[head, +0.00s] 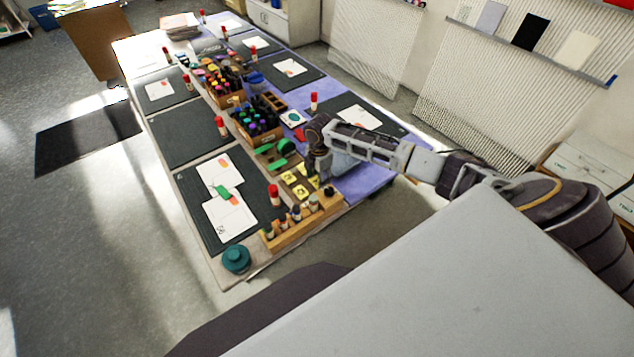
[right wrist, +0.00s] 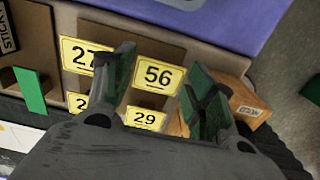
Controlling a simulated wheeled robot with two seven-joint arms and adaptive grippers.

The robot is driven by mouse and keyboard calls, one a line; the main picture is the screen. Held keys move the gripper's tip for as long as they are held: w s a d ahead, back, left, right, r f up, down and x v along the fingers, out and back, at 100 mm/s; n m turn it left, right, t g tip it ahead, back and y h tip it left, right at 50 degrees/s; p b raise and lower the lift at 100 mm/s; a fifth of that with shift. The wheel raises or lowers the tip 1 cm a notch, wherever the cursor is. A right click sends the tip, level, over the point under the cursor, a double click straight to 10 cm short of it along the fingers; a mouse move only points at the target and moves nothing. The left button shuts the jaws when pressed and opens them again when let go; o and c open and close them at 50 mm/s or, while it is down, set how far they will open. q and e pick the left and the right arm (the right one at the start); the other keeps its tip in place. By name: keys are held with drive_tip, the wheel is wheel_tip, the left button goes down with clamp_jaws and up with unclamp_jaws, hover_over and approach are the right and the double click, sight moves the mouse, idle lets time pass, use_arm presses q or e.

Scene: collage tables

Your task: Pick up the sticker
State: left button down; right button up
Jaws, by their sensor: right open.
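In the right wrist view these include the 56 sticker (right wrist: 158,75), the 27 sticker (right wrist: 76,54) and the 29 sticker (right wrist: 144,118). Another is partly hidden behind a finger. My left gripper is not in view.
A wooden rack of small bottles (head: 300,222) stands at the near edge, with a red-capped glue stick (head: 274,194) beside it. Green items (head: 278,152) and a box of markers (head: 256,122) lie beyond the stickers. White papers (head: 228,218) lie on a dark mat at left.

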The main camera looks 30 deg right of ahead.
sight(318, 181)
drive_tip(key=shift+f, duration=0.3)
idle(0.9)
drive_tip(key=c, duration=0.3)
drive_tip(key=shift+r, duration=0.15)
idle(0.3)
wheel_tip(318, 181, up, 10)
drive_tip(key=shift+r+b, duration=0.15)
drive_tip(key=shift+b, duration=0.15)
idle(0.4)
drive_tip(key=shift+a+m, duration=0.1)
drive_tip(key=shift+m, duration=0.3)
